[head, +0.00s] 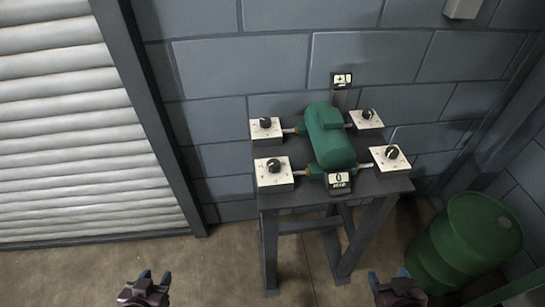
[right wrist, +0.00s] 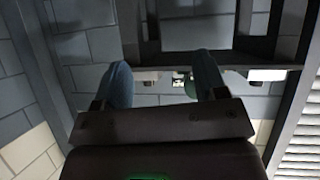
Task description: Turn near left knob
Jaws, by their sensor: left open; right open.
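The near left knob (head: 275,166) is a black dial on a white box (head: 272,181) at the table's near left corner. The other knobs are the far left (head: 265,122), the far right (head: 368,115) and the near right (head: 391,152). A green casing (head: 329,136) lies between them, joined to the boxes by short rods. My left gripper (head: 154,276) is open and empty at the bottom left, well short of the table. My right gripper (head: 388,276) is open and empty at the bottom right; its two fingers show in the right wrist view (right wrist: 163,82).
The dark table (head: 306,199) stands against a grey block wall. A small sign (head: 339,180) is at its front edge and another (head: 342,79) behind the casing. A green barrel (head: 465,243) stands right. A shutter (head: 85,130) is left. Floor in front is clear.

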